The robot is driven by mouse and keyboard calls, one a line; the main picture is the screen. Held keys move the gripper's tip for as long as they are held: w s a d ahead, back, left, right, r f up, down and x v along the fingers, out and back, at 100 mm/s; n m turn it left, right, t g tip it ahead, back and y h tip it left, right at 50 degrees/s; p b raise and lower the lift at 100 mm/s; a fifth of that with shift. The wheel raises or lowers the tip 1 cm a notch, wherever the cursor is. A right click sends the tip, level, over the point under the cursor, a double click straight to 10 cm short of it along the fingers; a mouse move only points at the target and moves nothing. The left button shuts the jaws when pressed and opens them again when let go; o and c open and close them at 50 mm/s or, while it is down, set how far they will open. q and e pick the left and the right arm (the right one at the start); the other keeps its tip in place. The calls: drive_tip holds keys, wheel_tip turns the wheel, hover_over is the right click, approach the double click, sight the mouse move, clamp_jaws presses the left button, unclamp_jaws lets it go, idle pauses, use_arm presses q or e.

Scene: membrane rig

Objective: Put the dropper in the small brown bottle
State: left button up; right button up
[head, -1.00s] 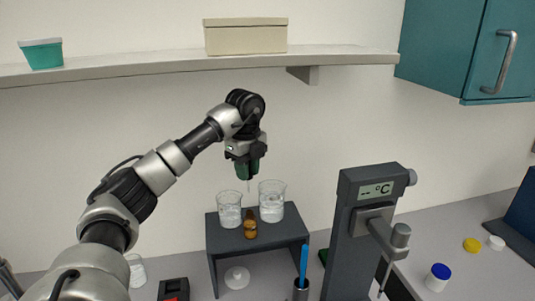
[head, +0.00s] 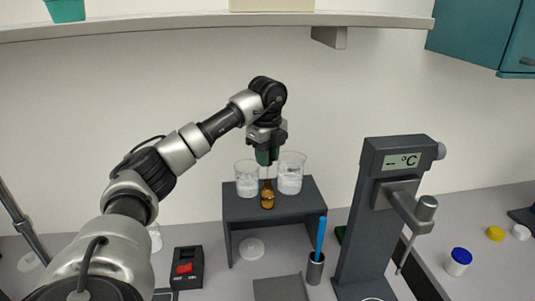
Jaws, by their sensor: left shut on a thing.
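The small brown bottle (head: 267,198) stands upright at the front of a dark grey raised stand (head: 240,209), in front of two glass beakers. My left gripper (head: 267,155) is directly above the bottle, pointing down and shut on the dropper. Green shows between and around its fingers, but I cannot tell pads from bulb. The dropper's thin stem is too faint to follow, so I cannot tell whether its tip is inside the bottle's neck or just above it. My right gripper is not in view.
The left beaker (head: 247,180) and right beaker (head: 291,176) stand close behind the bottle, near the gripper. A thermometer post (head: 372,220) rises to the right. A holder (head: 315,268) with a blue stick (head: 321,235) stands in front. A shelf (head: 200,22) runs above.

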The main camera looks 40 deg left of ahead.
use_arm(q)
drive_tip(key=shift+s+f, duration=0.1)
drive_tip(key=shift+f, duration=0.4)
drive_tip(key=shift+f+b, duration=0.6)
drive_tip(key=shift+f, duration=0.45)
drive_tip(key=shift+f+b, duration=0.5)
drive_tip(key=shift+f, duration=0.65)
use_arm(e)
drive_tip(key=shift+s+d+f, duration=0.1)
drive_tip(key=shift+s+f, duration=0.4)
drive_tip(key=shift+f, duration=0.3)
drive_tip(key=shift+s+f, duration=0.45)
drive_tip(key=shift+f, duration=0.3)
use_arm(q)
drive_tip(key=shift+f+b, duration=0.15)
drive_tip(key=shift+b, duration=0.15)
drive_tip(key=o, duration=1)
